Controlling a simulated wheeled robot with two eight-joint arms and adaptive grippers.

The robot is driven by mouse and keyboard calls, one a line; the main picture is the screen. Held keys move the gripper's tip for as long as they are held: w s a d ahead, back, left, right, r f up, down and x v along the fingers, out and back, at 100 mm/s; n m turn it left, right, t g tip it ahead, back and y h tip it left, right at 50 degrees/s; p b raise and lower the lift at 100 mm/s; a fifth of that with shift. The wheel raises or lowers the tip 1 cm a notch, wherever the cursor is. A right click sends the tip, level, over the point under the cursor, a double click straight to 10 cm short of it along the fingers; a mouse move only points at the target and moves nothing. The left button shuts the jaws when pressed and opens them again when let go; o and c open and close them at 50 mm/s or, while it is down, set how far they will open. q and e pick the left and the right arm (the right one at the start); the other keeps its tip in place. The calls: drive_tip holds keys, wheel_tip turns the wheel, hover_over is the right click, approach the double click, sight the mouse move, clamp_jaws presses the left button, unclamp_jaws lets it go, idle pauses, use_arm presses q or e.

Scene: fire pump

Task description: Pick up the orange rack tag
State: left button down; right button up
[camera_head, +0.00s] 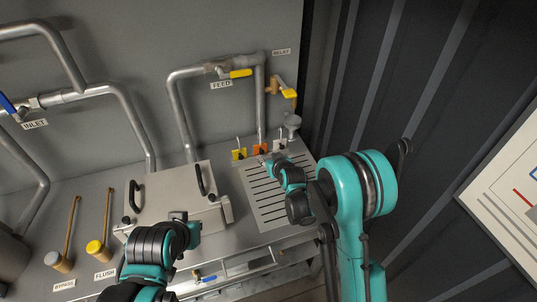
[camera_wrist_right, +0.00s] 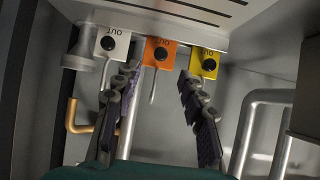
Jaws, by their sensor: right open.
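The orange rack tag (camera_head: 260,149) hangs at the back edge of the slotted plate, between a yellow tag (camera_head: 239,154) and a white tag (camera_head: 280,145). My right gripper (camera_head: 266,160) is close in front of it. In the right wrist view the orange tag (camera_wrist_right: 151,46) has a black round knob and "OUT" lettering. The open fingers of the right gripper (camera_wrist_right: 158,75) point at it, one on each side, with nothing held between them. My left gripper (camera_head: 180,216) is by the front of the grey lidded box; its jaws are not clear.
The white tag (camera_wrist_right: 108,35) and yellow tag (camera_wrist_right: 207,54) are close beside the fingers. A grey funnel-like fitting (camera_head: 292,123) and yellow-handled valves stand behind. The lidded box (camera_head: 170,190) with black handles is left of the slotted plate (camera_head: 270,205).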

sight(262, 152)
drive_tip(key=b+x, duration=0.1)
drive_tip(key=x, duration=0.7)
drive_tip(key=shift+s+f+b, duration=0.1)
drive_tip(key=shift+s+b, duration=0.05)
drive_tip(key=shift+b, duration=0.2)
drive_tip(key=shift+w+a+f+b, duration=0.2)
drive_tip(key=shift+w+f+b, duration=0.1)
drive_tip(key=shift+w, duration=0.3)
drive_tip(key=shift+c, duration=0.3)
drive_tip(key=c, duration=0.8)
drive_tip(key=shift+c, duration=0.2)
drive_tip(key=shift+r, duration=0.15)
drive_tip(key=shift+r+p, duration=1.1)
drive_tip(key=shift+r, duration=1.1)
